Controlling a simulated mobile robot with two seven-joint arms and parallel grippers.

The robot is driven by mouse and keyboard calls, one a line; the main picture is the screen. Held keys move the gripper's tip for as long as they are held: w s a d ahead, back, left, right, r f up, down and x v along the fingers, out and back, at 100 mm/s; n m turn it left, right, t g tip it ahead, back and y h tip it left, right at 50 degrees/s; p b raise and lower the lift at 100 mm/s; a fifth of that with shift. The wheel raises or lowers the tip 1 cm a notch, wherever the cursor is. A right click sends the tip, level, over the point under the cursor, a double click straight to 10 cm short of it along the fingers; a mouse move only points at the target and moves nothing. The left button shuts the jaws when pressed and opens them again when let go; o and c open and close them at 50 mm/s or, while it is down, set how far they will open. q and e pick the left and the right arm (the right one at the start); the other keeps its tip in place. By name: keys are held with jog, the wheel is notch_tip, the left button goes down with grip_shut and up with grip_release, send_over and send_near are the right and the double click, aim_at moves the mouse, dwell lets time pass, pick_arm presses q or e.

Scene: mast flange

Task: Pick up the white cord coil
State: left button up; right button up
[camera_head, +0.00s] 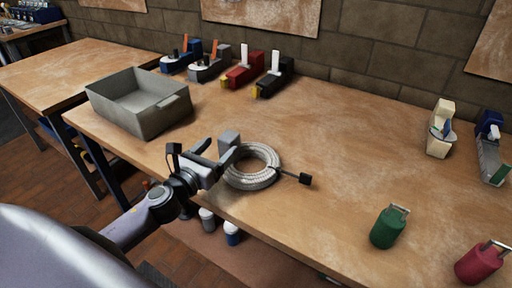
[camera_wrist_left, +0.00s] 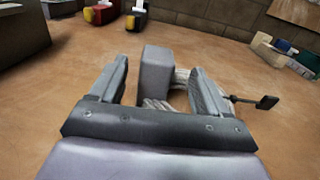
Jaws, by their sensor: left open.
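The white cord coil (camera_head: 268,178) lies flat near the front edge of the table, its dark plug (camera_head: 305,179) pointing right. My left gripper (camera_head: 219,153) is at the coil's left side, its jaws apart. A grey block (camera_head: 229,139) stands by the coil's upper left. In the left wrist view the grey block (camera_wrist_left: 157,75) shows between the two fingers of my gripper (camera_wrist_left: 158,72). Parts of the coil (camera_wrist_left: 157,103) show behind and below the block, partly hidden by the right finger. I cannot tell whether finger and coil touch. My right gripper is not in view.
A grey bin (camera_head: 150,118) stands on the wooden table (camera_head: 330,130) at the left. Several tools, including a red one (camera_head: 241,77), line the back. A green canister (camera_head: 388,229) and a red canister (camera_head: 479,264) stand at the front right. The table's middle is clear.

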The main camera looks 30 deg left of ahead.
aim_at(232, 132)
pick_arm(q)
jog(key=shift+w+r, duration=0.15)
jog(key=shift+w, duration=0.95)
jog(key=shift+w+p, duration=0.4)
jog(key=shift+w, duration=2.4)
jog(key=shift+r, duration=0.1)
grip_shut()
